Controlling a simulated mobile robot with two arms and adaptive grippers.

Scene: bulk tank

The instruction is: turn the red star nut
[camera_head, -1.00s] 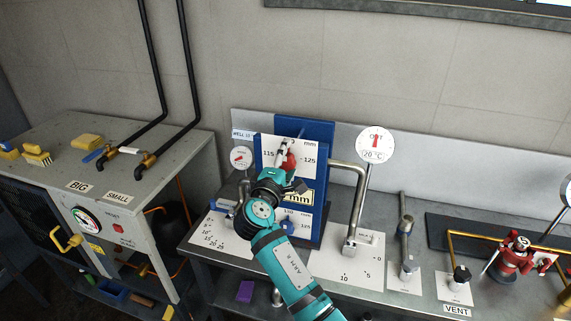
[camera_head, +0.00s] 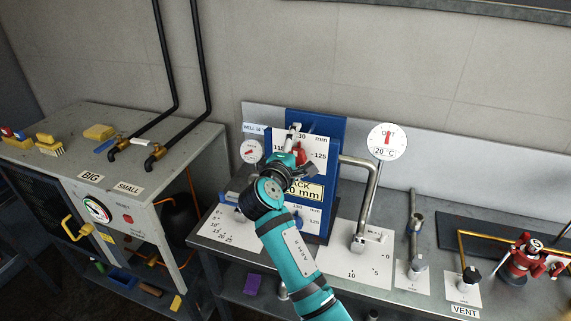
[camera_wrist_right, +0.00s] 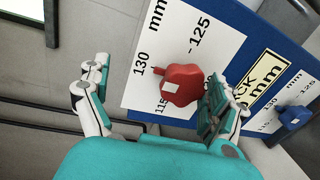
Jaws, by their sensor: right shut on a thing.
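The red star nut (camera_head: 300,153) sits on a white scale plate on the blue upright panel in the head view. It also shows as a red lobed knob with a pale square mark in the right wrist view (camera_wrist_right: 181,87). My right gripper (camera_head: 297,163) is at the nut, coming from below and in front. In the wrist view its fingers (camera_wrist_right: 158,75) are on either side of the nut and look wide apart, with the right finger against it. The grip's contact is partly hidden in the head view. My left gripper is not in view.
The blue panel (camera_head: 331,150) has a lower blue knob (camera_wrist_right: 294,117). A bent steel pipe (camera_head: 371,200) and a round dial (camera_head: 387,141) stand to its right. Red valve fittings (camera_head: 522,262) are at far right. A grey cabinet (camera_head: 150,165) stands at left.

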